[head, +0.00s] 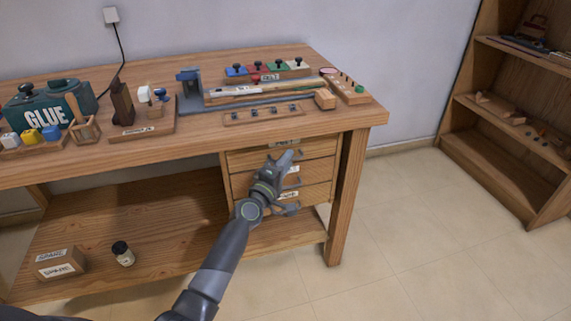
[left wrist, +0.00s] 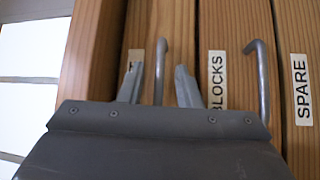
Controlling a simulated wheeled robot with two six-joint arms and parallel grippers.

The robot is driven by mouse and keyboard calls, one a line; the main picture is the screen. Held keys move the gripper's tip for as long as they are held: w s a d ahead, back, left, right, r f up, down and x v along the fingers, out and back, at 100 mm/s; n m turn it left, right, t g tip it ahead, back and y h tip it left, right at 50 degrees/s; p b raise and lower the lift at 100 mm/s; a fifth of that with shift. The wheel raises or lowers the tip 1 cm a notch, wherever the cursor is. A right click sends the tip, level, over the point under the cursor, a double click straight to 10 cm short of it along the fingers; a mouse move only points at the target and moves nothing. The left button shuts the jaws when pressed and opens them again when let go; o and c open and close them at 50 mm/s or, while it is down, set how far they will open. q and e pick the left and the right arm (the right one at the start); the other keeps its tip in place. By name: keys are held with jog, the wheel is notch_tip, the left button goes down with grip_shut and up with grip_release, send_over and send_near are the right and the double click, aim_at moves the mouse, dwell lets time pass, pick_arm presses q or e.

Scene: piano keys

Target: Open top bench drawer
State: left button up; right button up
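The bench's top drawer (head: 322,148) is the uppermost of three wooden drawers under the bench's right end. It sits closed, flush with the others. Its label is mostly hidden by a finger in the left wrist view. My left gripper (head: 289,160) is in front of the drawers. In the left wrist view, turned sideways, its two fingers (left wrist: 159,84) are apart, one on each side of the top drawer's grey handle (left wrist: 160,68). I cannot tell whether they touch it. The middle drawer (left wrist: 240,40) reads "BLOCKS". My right gripper is not in view.
The bottom drawer (left wrist: 303,40) reads "SPARE". The wooden bench (head: 200,146) carries a glue box (head: 48,108), blocks and tools. A bench leg (head: 347,200) stands right of the drawers. The floor (head: 420,230) in front and to the right is clear. Shelves (head: 500,150) stand far right.

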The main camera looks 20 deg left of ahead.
pick_arm(q)
grip_shut()
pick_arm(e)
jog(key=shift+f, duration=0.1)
pick_arm(q)
jog(key=shift+s, duration=0.1)
